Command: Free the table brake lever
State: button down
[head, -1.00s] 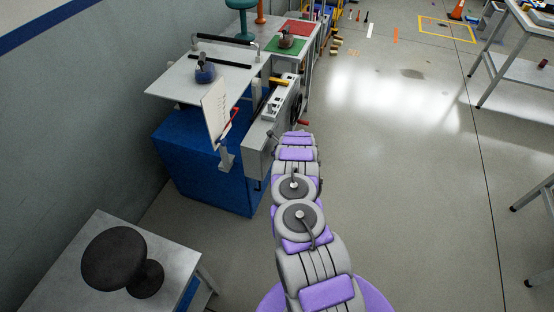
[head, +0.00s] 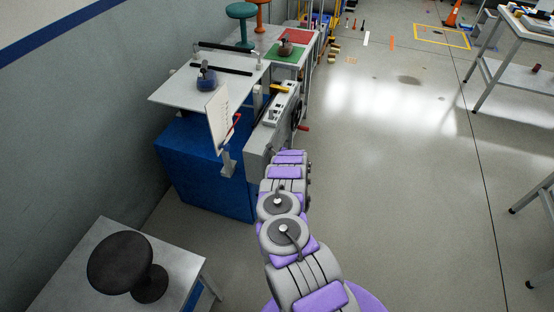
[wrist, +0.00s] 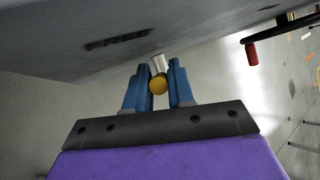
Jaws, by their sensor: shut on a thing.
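In the wrist view, a short pale lever with a round yellow end (wrist: 158,86) sticks out below the grey machine body. I take it to be the table brake lever. My gripper (wrist: 158,82) has its two blue fingers on either side of this yellow end and is shut on it. The far part of the lever is hidden by the knob and fingers. In the head view, the machine (head: 262,135) stands on a blue base with a pale flat table (head: 170,92). My arm reaches to its near end, and the gripper and lever are hidden there.
A red crank handle (wrist: 251,53) is to the right of my gripper; it also shows on the machine's right side in the head view (head: 303,128). A side table with a black stool-like object (head: 120,262) stands at lower left.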

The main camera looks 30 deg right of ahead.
jog(key=c, duration=1)
grip_release()
jog(key=shift+f, duration=0.15)
jog(key=shift+o, duration=0.2)
jog(key=shift+p+v, duration=0.3)
jog(key=shift+v, duration=0.55)
jog(key=p+v, duration=0.5)
jog(key=v, duration=1)
jog(key=shift+s+r, duration=0.2)
jog(key=shift+r, duration=0.05)
